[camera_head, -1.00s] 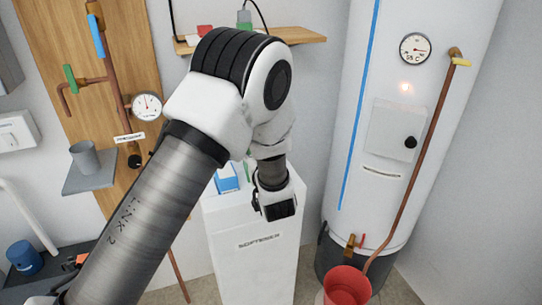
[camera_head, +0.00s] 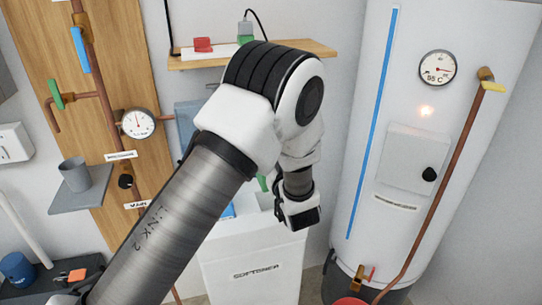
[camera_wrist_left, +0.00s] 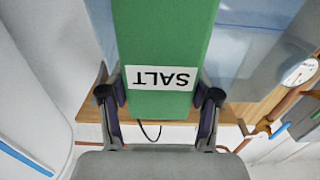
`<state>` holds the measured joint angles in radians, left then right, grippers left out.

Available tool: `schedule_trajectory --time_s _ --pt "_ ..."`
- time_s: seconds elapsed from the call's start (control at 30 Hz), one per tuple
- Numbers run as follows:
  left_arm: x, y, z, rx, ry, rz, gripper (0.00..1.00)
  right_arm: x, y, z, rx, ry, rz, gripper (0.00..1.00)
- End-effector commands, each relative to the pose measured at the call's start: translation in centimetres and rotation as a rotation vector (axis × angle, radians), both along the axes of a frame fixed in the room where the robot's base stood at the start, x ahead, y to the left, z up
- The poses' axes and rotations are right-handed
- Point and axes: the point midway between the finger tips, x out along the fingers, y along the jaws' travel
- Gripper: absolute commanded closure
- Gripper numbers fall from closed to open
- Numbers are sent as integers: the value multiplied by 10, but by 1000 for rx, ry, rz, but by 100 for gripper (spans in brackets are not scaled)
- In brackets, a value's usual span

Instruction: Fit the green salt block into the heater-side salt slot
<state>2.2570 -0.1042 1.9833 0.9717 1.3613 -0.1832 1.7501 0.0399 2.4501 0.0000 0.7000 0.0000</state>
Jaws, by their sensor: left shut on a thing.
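My left gripper (camera_head: 300,213) is above the right part of the white softener (camera_head: 250,262), on the side nearer the heater (camera_head: 405,140). In the left wrist view, the gripper (camera_wrist_left: 160,97) is shut on the green salt block (camera_wrist_left: 165,40), with a finger on each side of its "SALT" label. The block's far end runs out of that picture. In the head view only a little green shows by the wrist, and I cannot tell how the block stands to the slots. The heater-side salt slot is hidden behind my arm. My right gripper is not in view.
A blue block (camera_head: 228,211) shows at the softener's top left. A pipe board (camera_head: 40,30) and grey cup (camera_head: 75,173) are at left.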

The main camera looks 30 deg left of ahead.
Motion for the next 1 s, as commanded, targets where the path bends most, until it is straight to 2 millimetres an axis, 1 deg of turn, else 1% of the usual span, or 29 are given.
schedule_trajectory --time_s 0.03,0.3,0.5,0.67,1.0 --pt "1 0 -4 2 -5 0 100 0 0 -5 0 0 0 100" --pt "1 0 -30 2 -5 0 100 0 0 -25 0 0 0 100" --pt "0 0 -47 2 -5 0 100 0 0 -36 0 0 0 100" --pt "0 0 -51 2 -5 0 100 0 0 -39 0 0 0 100" --pt "0 0 -51 3 -5 0 100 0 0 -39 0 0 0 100"
